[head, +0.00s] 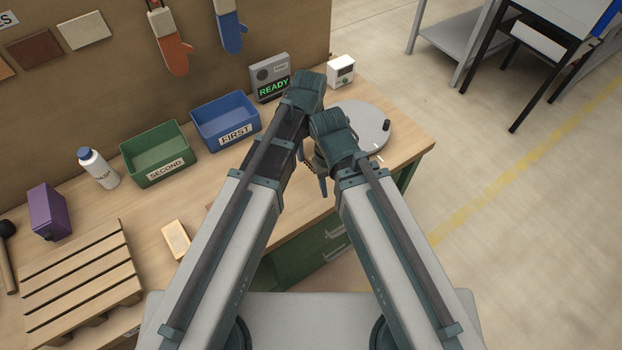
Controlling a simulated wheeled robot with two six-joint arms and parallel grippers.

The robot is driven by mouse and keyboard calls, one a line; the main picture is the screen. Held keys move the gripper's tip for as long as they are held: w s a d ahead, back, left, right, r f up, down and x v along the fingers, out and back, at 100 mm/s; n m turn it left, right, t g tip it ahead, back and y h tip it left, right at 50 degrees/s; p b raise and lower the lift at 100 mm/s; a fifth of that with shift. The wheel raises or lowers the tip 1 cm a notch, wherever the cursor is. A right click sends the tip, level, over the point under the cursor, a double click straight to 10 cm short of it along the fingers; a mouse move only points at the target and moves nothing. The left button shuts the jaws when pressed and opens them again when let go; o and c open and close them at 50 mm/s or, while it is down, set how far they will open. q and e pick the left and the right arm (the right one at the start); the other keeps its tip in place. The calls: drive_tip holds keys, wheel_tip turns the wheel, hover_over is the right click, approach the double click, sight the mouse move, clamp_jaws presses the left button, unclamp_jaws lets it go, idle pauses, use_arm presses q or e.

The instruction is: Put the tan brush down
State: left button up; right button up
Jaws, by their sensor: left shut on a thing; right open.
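My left gripper (303,150) is over the right part of the workbench, mostly hidden behind its own wrist and my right arm. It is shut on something. A small brown, ridged piece (308,166) shows below it, which may be part of the tan brush; the rest of the brush is hidden. My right gripper (323,183) is close beside it, lower in the picture, pointing down near the bench's front edge. It is open, with its fingers partly hidden by its wrist.
A round grey turntable (358,120) with a dark knob lies behind the grippers. Blue FIRST bin (235,134), green SECOND bin (166,167), READY box (265,75) and white device (341,70) stand along the back. A pallet (80,280) and tan block (176,240) lie left.

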use_arm(q)
drive_tip(key=shift+s+m, duration=0.15)
drive_tip(key=shift+m, duration=0.15)
wheel_tip(320, 180, down, 6)
drive_tip(key=b, duration=0.6)
drive_tip(key=shift+f, duration=0.2)
wheel_tip(320, 180, down, 4)
drive_tip(key=b, duration=0.4)
drive_tip(key=shift+r, duration=0.15)
drive_tip(key=o, duration=1.3)
